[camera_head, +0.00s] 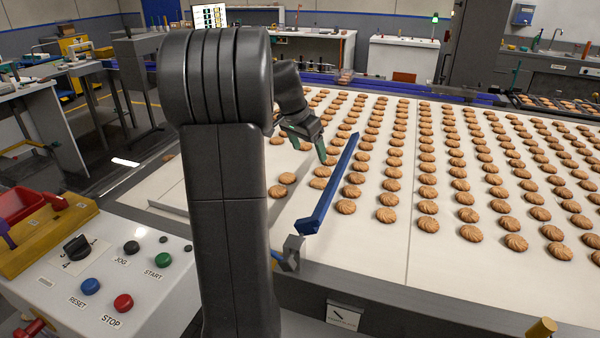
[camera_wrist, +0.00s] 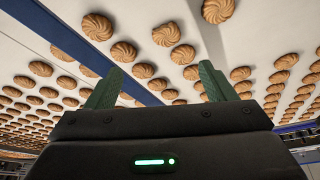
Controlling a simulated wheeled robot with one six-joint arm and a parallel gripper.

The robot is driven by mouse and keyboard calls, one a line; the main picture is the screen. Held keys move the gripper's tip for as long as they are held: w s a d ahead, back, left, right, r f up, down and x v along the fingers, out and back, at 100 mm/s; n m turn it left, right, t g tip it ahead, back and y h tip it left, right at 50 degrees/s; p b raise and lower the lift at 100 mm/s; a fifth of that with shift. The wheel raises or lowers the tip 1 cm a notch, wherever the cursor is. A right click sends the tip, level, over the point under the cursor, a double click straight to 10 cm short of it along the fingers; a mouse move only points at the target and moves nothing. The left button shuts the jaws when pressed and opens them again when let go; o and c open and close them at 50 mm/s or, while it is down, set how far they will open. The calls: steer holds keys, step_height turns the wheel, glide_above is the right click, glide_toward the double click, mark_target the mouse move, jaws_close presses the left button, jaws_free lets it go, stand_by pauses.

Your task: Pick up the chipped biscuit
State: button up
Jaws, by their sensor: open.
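Round, swirled brown biscuits lie in rows on a pale belt (camera_head: 250,228). A few biscuits, such as this one (camera_head: 287,178), lie left of a slanted blue bar (camera_head: 328,190). My gripper (camera_head: 309,150) is open, low over the belt left of the bar, with green fingers. In the wrist view my gripper (camera_wrist: 160,67) shows no biscuit held. Biscuits, one of them here (camera_wrist: 166,34), appear beyond and between the fingers. My arm hides part of the belt in the head view.
The blue bar (camera_wrist: 75,54) runs close to my left finger in the wrist view. A control panel (camera_head: 130,285) with buttons and a red bin (camera_head: 18,205) stand at the left. Dense biscuit rows fill the belt right of the bar.

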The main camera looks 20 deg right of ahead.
steer(key=w, duration=0.2)
glide_above(318, 181)
steer(key=s+a, duration=0.1)
steer(key=a, duration=0.1)
step_height(318, 181, down, 8)
steer(key=shift+d+r, duration=0.15)
steer(key=shift+r, duration=0.05)
steer(key=x, duration=0.4)
steer(key=shift+s+a+f, duration=0.2)
steer(key=shift+a+f, duration=0.05)
steer(key=shift+a, duration=0.1)
steer(key=shift+w+d+f, duration=0.15)
steer(key=shift+d+f, duration=0.05)
steer(key=shift+f, duration=0.35)
steer(key=c, duration=0.8)
